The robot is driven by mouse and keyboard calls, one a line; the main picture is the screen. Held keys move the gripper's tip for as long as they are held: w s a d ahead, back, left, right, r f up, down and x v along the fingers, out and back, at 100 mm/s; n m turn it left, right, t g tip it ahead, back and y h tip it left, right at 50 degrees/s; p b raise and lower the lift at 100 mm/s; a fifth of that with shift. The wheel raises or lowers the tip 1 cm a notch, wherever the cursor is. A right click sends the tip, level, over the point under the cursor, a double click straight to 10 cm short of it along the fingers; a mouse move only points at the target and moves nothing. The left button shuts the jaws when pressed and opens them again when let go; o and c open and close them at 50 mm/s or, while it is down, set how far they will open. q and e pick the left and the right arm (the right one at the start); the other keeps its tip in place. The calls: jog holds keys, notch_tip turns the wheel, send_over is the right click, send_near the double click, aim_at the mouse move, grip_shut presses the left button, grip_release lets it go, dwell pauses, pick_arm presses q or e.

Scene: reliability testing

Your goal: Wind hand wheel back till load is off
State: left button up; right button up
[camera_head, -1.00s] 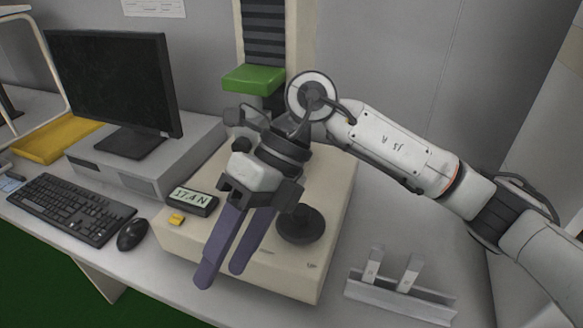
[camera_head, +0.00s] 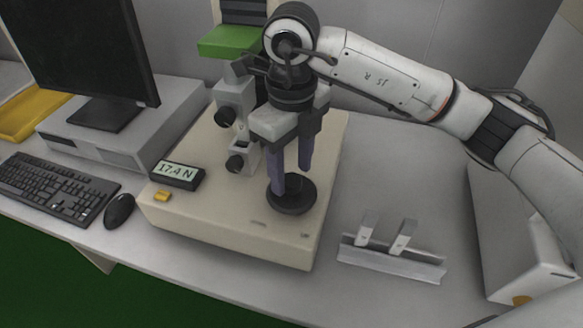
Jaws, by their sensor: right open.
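The black hand wheel (camera_head: 292,200) lies flat on top of the beige tester base, near its front right. My right gripper (camera_head: 291,180) points down over it with two purple fingers apart. The fingertips are at the wheel's raised middle, in front of part of it; I cannot tell whether they touch it. The small display (camera_head: 177,174) on the base reads 17.4 N. Grey test grips with black knobs (camera_head: 228,117) stand left of my gripper, partly hidden by it. My left gripper is out of view.
A yellow button (camera_head: 162,197) sits in front of the display. A green block (camera_head: 229,41) is on the column behind. A metal bracket (camera_head: 391,262) lies right of the tester. A monitor, keyboard (camera_head: 55,189) and mouse (camera_head: 119,210) are on the left. A white box (camera_head: 520,240) stands at far right.

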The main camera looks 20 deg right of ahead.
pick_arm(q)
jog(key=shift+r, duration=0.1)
pick_arm(e)
jog(key=shift+f, duration=0.5)
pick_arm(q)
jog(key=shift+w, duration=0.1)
pick_arm(e)
jog(key=shift+c, duration=0.5)
